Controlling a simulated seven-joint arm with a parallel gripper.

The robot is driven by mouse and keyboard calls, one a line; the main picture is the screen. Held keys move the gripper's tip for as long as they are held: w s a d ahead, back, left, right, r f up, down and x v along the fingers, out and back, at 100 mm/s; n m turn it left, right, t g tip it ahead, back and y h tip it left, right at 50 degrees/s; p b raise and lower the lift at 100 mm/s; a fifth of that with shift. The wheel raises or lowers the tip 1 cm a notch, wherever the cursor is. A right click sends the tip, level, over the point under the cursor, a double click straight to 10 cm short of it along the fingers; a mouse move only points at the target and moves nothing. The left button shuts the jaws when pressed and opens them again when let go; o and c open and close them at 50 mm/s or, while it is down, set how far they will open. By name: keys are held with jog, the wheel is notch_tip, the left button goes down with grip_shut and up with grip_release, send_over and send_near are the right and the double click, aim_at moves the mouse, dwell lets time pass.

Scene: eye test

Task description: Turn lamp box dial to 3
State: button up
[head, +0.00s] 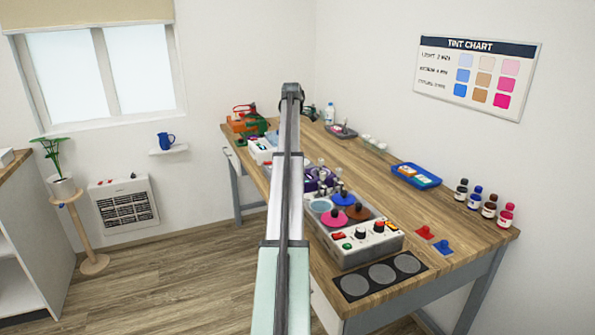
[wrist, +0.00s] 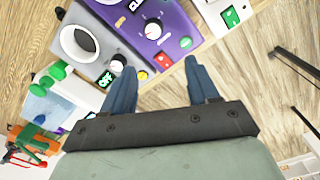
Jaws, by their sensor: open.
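My gripper (wrist: 163,88) is open and empty in the wrist view, its two blue fingers wide apart. In the head view my arm reaches over the workbench and its fingers are hidden. Beyond the left finger, the wrist view shows a grey box (wrist: 108,32) with a white-rimmed round opening, a black dial (wrist: 117,62) and a green OFF mark. The left fingertip appears close to this dial; contact cannot be told. A purple box (wrist: 176,22) beside it carries another dial (wrist: 152,29) and partly cut-off lettering. Which is the lamp box, and the dial settings, I cannot read.
A white box (wrist: 210,12) with red and green switches lies right of the purple one. Green dumbbell-like items (wrist: 55,75) and orange and red tools (wrist: 32,140) are at left. In the head view, a control box (head: 372,246) with knobs stands at the workbench's (head: 440,200) front.

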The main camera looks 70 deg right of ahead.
jog(key=f, duration=0.3)
jog(key=s+d+f, duration=0.1)
jog(key=f, duration=0.7)
jog(key=shift+s+d+f, duration=0.25)
jog(key=shift+s+d, duration=0.05)
jog(key=shift+s, duration=0.05)
jog(key=c, duration=1)
